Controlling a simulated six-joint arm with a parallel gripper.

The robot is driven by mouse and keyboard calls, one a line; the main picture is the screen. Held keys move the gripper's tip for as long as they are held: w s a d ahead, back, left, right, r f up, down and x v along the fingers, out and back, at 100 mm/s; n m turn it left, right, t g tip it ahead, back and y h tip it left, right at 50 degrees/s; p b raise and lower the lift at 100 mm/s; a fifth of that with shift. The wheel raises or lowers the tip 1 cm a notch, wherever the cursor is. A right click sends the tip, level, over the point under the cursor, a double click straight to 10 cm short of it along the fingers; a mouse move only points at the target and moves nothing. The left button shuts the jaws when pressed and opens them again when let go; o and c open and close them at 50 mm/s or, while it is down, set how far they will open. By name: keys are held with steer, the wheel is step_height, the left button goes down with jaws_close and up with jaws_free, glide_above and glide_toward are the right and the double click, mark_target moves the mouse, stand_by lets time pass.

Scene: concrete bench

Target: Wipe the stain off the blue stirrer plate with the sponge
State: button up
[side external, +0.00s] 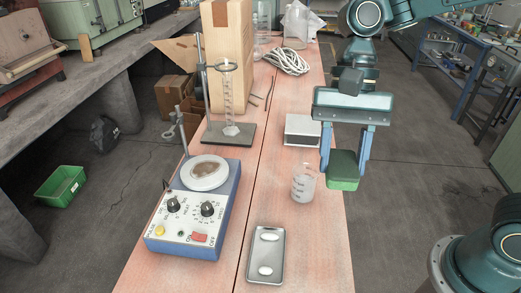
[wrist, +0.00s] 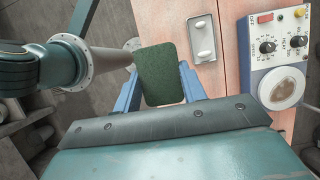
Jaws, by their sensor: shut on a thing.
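The blue stirrer (side external: 198,205) stands on the bench at the left of the side external view, and at the right of the wrist view (wrist: 262,53). Its round white plate (side external: 205,173) bears a brownish stain (side external: 207,169), which also shows in the wrist view (wrist: 283,90). My gripper (side external: 345,168) is shut on the green sponge (side external: 343,172), holding it up near the bench's right edge, to the right of the stirrer and apart from it. The sponge's dark green face shows between the fingers in the wrist view (wrist: 160,75).
A glass beaker (side external: 304,183) stands between the stirrer and the sponge. A metal tray (side external: 266,254) with two white stir bars lies in front. A white box (side external: 301,130) stands behind the beaker. A ring stand with a cylinder (side external: 230,105) rises behind the stirrer.

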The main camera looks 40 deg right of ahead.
steer(key=w+a+f+m+t, duration=0.1)
steer(key=w+a+m, duration=0.2)
steer(key=w, duration=0.5)
steer(key=w+a+f+m+t+y, duration=0.1)
steer(key=w+a+f+m, duration=0.1)
steer(key=w+a, duration=0.4)
steer(key=w+a+f+m+t, duration=0.1)
steer(key=w+a+f+m, duration=0.1)
steer(key=w, duration=0.9)
steer(key=a+m, duration=0.1)
steer(key=a, duration=0.1)
steer(key=shift+a+m, duration=0.35)
steer(key=shift+m, duration=0.05)
steer(key=shift+w, duration=0.1)
